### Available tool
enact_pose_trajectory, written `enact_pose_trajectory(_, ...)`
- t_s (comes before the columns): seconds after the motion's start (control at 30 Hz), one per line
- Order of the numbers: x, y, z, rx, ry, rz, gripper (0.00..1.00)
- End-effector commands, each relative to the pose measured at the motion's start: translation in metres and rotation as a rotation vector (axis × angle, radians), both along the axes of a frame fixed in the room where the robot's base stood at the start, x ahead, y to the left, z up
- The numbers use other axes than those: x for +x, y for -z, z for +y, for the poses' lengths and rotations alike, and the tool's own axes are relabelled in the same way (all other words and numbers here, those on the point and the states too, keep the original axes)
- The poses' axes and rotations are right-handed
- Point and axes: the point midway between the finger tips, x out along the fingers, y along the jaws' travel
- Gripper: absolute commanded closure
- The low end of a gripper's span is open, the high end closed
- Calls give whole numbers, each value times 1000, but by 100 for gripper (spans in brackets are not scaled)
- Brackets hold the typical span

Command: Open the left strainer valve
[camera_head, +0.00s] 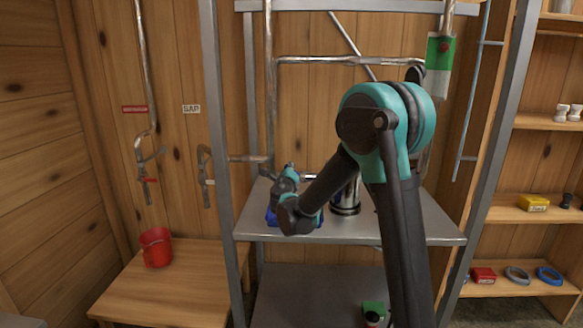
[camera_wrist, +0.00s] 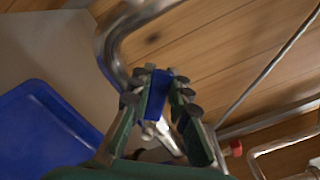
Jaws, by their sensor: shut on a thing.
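In the wrist view, my gripper (camera_wrist: 162,76) has its two green fingers closed around a small blue handle (camera_wrist: 157,94), which looks like a valve lever. The handle is beside a bent metal pipe (camera_wrist: 110,52), and a short metal piece shows below it between the fingers. In the head view, my arm reaches to the metal shelf and its own links hide the gripper and the handle. A shiny metal canister (camera_head: 345,198), perhaps a strainer, stands on the shelf to the right of my wrist. I cannot tell the valve's setting.
A blue tray (camera_wrist: 42,128) lies close to the gripper on the metal shelf (camera_head: 400,230). Shelf posts (camera_head: 222,150) stand on both sides of my arm. A red bucket (camera_head: 156,247) stands on the wooden table (camera_head: 180,285) at left. A red knob (camera_wrist: 236,148) shows right of the gripper.

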Motion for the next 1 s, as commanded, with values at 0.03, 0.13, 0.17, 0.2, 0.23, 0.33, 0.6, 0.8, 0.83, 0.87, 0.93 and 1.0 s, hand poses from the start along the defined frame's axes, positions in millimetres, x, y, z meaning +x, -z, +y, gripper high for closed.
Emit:
enact_pose_trajectory(0.03,0,2,2,-19,-1,1,100)
enact_pose_trajectory(0.13,0,4,3,-57,-1,1,100)
enact_pose_trajectory(0.17,0,5,4,-66,-1,1,100)
enact_pose_trajectory(0.2,0,5,4,-75,-1,1,100)
enact_pose_trajectory(0.23,0,6,5,-82,-1,1,100)
enact_pose_trajectory(0.33,0,7,5,-98,-1,1,100)
enact_pose_trajectory(0.6,-1,7,6,-107,-1,1,100)
enact_pose_trajectory(0.8,-1,7,6,-106,-1,1,82)
enact_pose_trajectory(0.83,-1,7,6,-106,-1,1,79)
enact_pose_trajectory(0.87,-1,7,6,-106,-1,1,75)
enact_pose_trajectory(0.93,0,7,5,-107,-1,1,66)
enact_pose_trajectory(1.0,0,7,5,-107,-1,1,60)
